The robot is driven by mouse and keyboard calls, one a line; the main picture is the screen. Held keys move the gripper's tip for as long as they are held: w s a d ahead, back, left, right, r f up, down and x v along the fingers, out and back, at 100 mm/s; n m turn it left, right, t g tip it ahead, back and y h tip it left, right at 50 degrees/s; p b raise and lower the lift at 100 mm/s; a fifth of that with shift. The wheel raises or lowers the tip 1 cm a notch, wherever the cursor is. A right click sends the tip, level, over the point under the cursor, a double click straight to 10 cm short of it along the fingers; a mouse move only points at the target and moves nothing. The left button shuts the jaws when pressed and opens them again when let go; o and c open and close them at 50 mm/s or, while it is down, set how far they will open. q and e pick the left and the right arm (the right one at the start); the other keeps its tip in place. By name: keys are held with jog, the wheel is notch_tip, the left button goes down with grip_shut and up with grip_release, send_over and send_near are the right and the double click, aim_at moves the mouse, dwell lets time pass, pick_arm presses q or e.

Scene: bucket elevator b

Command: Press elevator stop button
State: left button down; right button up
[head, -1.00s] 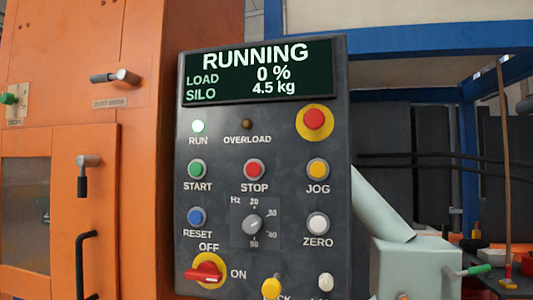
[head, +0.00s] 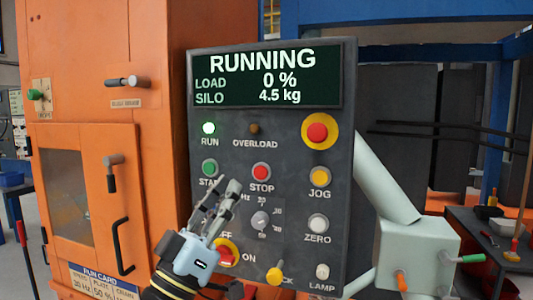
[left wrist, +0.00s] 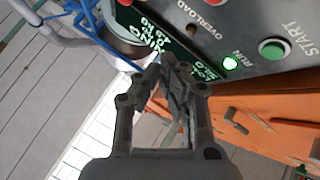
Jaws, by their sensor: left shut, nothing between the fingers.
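The red STOP button (head: 261,172) is on the dark control panel (head: 300,205), right of the green START button (head: 209,168). The panel display (head: 268,75) reads RUNNING, load 0 %, silo 4.5 kg, and the green RUN lamp (head: 208,128) is lit. My left gripper (head: 231,190) is shut and empty in front of the panel, below and left of STOP. It hides the RESET button and part of the START label. In the left wrist view the gripper (left wrist: 166,75) points past the display, and STOP is out of frame. My right gripper is not in view.
A red mushroom button on a yellow ring (head: 317,133) is at the panel's upper right. A red rotary switch (head: 226,256) is partly behind my left gripper. The orange cabinet (head: 165,130) with a black handle stands left. A grey chute (head: 385,195) is right of the panel.

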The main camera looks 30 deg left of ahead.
aim_at(250, 177)
pick_arm(q)
jog(key=shift+a+r+y, duration=0.2)
jog(key=shift+r+y, duration=0.1)
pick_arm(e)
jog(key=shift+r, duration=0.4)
pick_arm(q)
jog(key=shift+d, duration=0.1)
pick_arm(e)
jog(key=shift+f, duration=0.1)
pick_arm(q)
jog(key=shift+w+f, duration=0.1)
